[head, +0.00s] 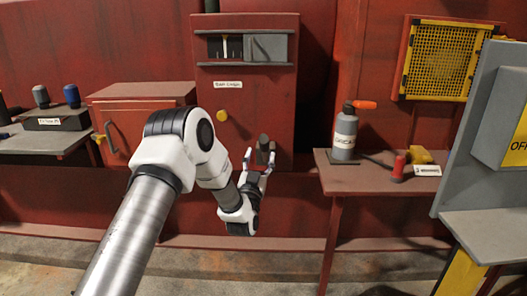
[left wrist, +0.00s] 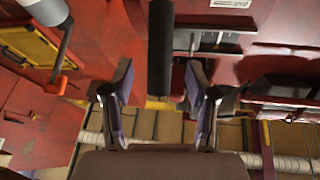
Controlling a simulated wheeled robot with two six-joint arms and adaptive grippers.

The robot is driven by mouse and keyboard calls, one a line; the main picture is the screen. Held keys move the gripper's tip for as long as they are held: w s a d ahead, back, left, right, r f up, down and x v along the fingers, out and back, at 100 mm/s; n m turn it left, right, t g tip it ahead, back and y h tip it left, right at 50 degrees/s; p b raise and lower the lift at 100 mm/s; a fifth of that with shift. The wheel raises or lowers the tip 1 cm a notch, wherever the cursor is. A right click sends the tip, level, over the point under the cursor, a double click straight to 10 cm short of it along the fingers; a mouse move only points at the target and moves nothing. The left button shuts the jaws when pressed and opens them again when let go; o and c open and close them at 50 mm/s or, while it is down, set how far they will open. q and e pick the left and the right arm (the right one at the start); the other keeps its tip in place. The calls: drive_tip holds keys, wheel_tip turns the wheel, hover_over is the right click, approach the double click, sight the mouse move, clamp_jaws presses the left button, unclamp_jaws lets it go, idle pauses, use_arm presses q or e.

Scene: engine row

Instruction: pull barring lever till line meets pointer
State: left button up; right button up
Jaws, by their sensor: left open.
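The barring lever (head: 263,143) shows as a short dark grip low on the front of the red engine cabinet (head: 275,108). My left gripper (head: 258,164) is open at the lever. In the left wrist view, the dark round lever (left wrist: 160,45) comes down from the top, and its end is between the two open fingers (left wrist: 158,92) with a gap on each side. A dark window (head: 225,47) high on the cabinet shows a pale upright mark; I cannot tell line from pointer there. My right gripper is out of view.
A grey cover plate (head: 268,47) is beside the window, and a yellow knob (head: 222,116) is below it. A grey panel (head: 475,140) stands at far right.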

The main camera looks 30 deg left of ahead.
sight(262, 148)
use_arm(q)
drive_tip(key=x, duration=0.6)
drive_tip(key=shift+w, duration=0.1)
clamp_jaws()
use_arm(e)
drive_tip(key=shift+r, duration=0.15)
use_arm(q)
drive_tip(key=shift+r, duration=0.1)
